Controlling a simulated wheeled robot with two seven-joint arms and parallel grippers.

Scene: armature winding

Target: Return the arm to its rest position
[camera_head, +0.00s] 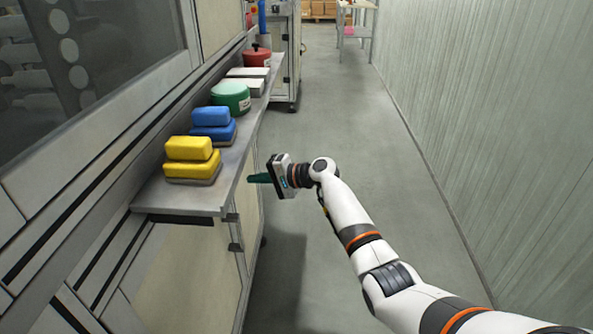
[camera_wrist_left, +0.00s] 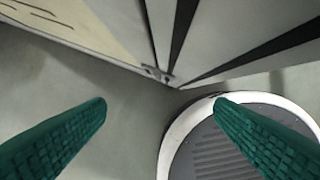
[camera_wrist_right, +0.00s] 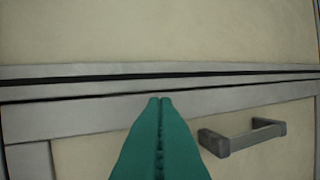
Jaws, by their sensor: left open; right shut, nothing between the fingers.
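My right arm comes in from the lower right in the head view. Its gripper (camera_head: 262,179) is shut and empty, with green fingers pointing left at the side of the cabinet, just below and right of the shelf. In the right wrist view the green fingers (camera_wrist_right: 158,100) are pressed together, facing a cream cabinet front. My left gripper is not in the head view. In the left wrist view its green fingers (camera_wrist_left: 160,102) are wide apart with nothing between them, pointing down toward the floor.
The grey shelf (camera_head: 186,200) holds yellow blocks (camera_head: 189,148), blue blocks (camera_head: 211,116), a green round container (camera_head: 231,96) and a red pot (camera_head: 257,57). A drawer handle (camera_wrist_right: 242,137) juts out near my right fingers. The aisle floor (camera_head: 345,120) is clear. A ribbed wall (camera_head: 500,110) bounds the right.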

